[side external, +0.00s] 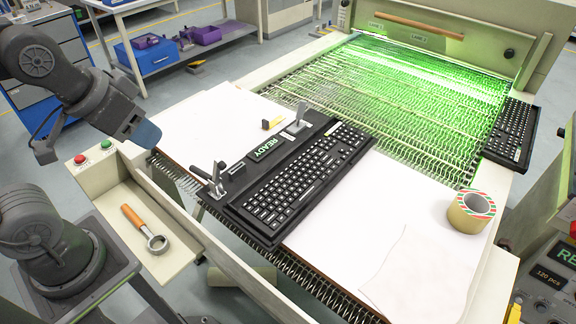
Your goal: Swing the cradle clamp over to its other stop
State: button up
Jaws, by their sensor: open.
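A black cradle (236,188) marked READY lies across the white sheets on the conveyor, with a black keyboard (305,177) in it. My gripper (95,146) is open and empty at the upper left, apart from the clamps, to the left of the cradle. One of its fingers has a blue tip.
A tray (181,252) with an orange-handled tool (146,229) and a red and a green button lies at front left. A tape roll (470,210) stands on the right sheet. Another keyboard (510,131) lies at the conveyor's right edge. The green-lit conveyor behind is clear.

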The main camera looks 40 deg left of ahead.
jog(key=c, duration=0.3)
jog(key=shift+w+a, duration=0.1)
jog(key=shift+w, duration=0.1)
jog(key=shift+c, duration=0.7)
jog(key=w+a+g, duration=0.1)
jog(key=w, duration=0.1)
jog(key=w+a+g, duration=0.1)
jog(key=w, duration=0.1)
jog(key=w+a+f+g, duration=0.1)
jog(key=w, duration=0.1)
jog(key=shift+w+a+f+h, duration=0.1)
jog(key=shift+w+a+h, duration=0.15)
jog(key=shift+h, duration=0.15)
grip_shut()
jog(key=w+a+f+g+h, duration=0.2)
jog(key=w+a+f+g, duration=0.1)
jog(key=w+a, duration=0.2)
jog(key=x, duration=0.4)
jog(key=d+x, duration=0.1)
jog(key=x, duration=0.3)
jog(key=d+x, duration=0.1)
jog(key=x, duration=0.3)
jog(key=shift+w+d+r, duration=0.25)
jog(key=shift+w+r, duration=0.05)
jog(key=shift+d+f, duration=0.15)
jog(key=shift+d, duration=0.35)
